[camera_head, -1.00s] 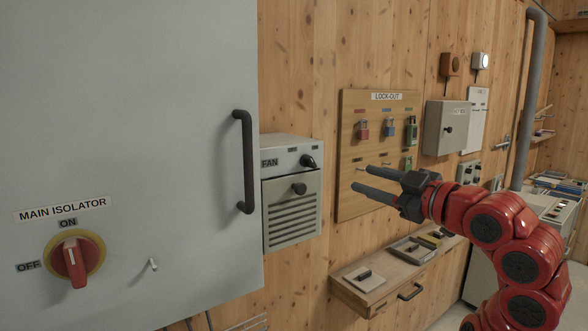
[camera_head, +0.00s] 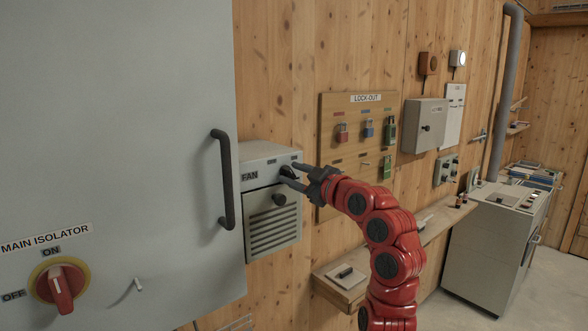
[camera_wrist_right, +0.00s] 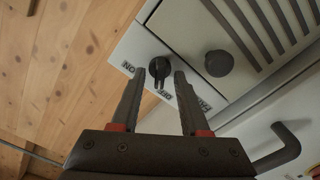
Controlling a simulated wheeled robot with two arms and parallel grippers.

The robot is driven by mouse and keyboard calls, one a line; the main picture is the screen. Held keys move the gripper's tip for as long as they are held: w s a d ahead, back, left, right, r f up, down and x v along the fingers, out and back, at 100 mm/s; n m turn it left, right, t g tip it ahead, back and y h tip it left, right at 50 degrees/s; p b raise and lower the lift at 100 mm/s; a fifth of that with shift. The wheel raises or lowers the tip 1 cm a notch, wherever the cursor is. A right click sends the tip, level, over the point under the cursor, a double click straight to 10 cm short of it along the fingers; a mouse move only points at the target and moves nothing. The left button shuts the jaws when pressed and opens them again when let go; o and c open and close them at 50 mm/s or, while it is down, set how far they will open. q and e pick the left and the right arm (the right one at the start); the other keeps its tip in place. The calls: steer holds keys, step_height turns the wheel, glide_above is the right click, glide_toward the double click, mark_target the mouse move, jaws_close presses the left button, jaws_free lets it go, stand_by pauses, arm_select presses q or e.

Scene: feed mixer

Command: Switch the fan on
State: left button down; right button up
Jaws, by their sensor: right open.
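The fan box (camera_head: 262,222) is a grey unit labelled FAN on the wooden wall, with a louvred front. Its black rotary switch (camera_wrist_right: 159,67) is near the top right corner, and the switch's pointer is toward the OFF label (camera_wrist_right: 164,94). The ON label (camera_wrist_right: 128,68) is at the left in the right wrist view. My right gripper (camera_head: 287,175) is open at the switch. In the right wrist view the switch lies between its fingertips (camera_wrist_right: 160,74); I cannot tell whether they touch it. My left gripper is not in view.
A grey cabinet (camera_head: 110,130) with a black handle (camera_head: 224,178) and a red main isolator (camera_head: 60,283) stands left. A round black knob (camera_wrist_right: 219,63) is on the fan box's front. A lock-out board (camera_head: 330,150) and a wooden shelf (camera_head: 395,258) are right of the box.

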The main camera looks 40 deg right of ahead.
steer(key=shift+w, duration=0.1)
jaws_close()
